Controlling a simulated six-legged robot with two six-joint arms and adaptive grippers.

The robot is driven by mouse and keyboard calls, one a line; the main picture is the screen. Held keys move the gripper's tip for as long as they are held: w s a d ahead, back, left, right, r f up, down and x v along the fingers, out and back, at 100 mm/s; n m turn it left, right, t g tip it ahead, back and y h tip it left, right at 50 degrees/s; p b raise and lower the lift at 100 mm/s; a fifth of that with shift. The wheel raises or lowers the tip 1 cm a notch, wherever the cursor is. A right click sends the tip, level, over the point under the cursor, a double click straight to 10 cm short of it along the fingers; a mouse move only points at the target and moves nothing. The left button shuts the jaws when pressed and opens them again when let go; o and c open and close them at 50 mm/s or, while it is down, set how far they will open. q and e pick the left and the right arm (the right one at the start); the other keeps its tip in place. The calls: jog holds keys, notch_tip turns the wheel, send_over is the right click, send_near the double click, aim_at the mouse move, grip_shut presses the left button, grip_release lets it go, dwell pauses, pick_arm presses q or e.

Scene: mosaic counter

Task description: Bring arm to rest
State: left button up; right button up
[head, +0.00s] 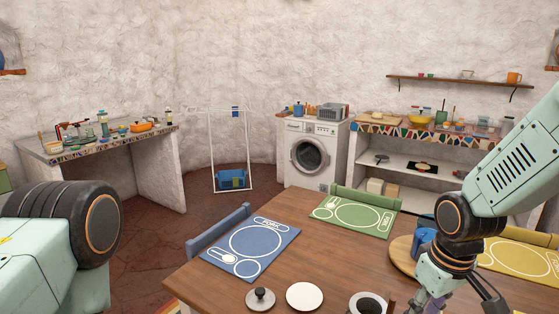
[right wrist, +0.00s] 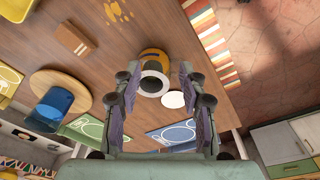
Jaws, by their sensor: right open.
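My right arm (head: 500,170) comes in from the right over the wooden table. Its gripper (head: 432,300) shows only partly at the bottom of the head view. In the right wrist view this gripper (right wrist: 160,72) has its two fingers spread, with nothing held between them. A yellow and white round vessel with a dark opening (right wrist: 152,82) shows between and beyond the fingers. My left arm (head: 60,245) shows as a dark round joint and a pale green link at the left. Its gripper is out of view.
The wooden table (head: 340,262) carries a blue mat (head: 275,248), a green mat (head: 340,228), a yellow mat (head: 510,262), a white disc (head: 304,296) and a knobbed lid (head: 260,299). A blue mug (head: 424,240) stands on a round board (head: 402,250) close to my right arm.

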jog(key=s+a+f+m+t+b, duration=0.2)
jog(key=s+f+b, duration=0.1)
jog(key=f, duration=0.6)
jog(key=s+a+f+m+t+b, duration=0.1)
jog(key=s+f+m+b, duration=0.15)
jog(key=f, duration=0.75)
jog(key=s+f+g+b, duration=0.2)
jog(key=s+f+b, duration=0.1)
jog(key=s+f, duration=0.4)
jog(key=s+f+g+b, duration=0.2)
jog(key=s+f, duration=0.6)
jog(key=s, duration=0.6)
jog(key=shift+s+f+b, duration=0.15)
jog(key=shift+s+b, duration=0.05)
jog(key=shift+b, duration=0.2)
